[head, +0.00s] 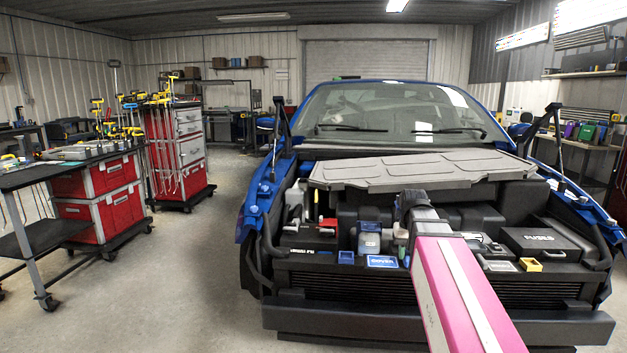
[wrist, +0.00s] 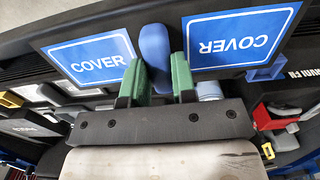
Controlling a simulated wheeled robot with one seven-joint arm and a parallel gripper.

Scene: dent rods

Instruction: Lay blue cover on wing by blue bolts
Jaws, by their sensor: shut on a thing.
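My gripper (wrist: 157,85) has green fingers, shut on a rounded blue piece, seemingly the blue cover (wrist: 155,48). It sits at the front of the engine bay, between two blue COVER labels, one left (wrist: 90,62) and one right (wrist: 240,40). In the head view my pink arm hides most of the grip; one label (head: 382,262) shows beside it. The car's left-hand wing in the picture (head: 252,222) is blue, with blue bolt-like knobs (head: 265,187) along its top. The right-hand wing (head: 582,200) is also blue; its bolt colour is unclear.
A grey panel (head: 420,172) lies across the rear of the bay. A black FUSES box (head: 540,243), a yellow holder (head: 530,265) and a blue holder (head: 346,257) stand nearby. A tool cart (head: 97,190) is at left. The floor between cart and car is clear.

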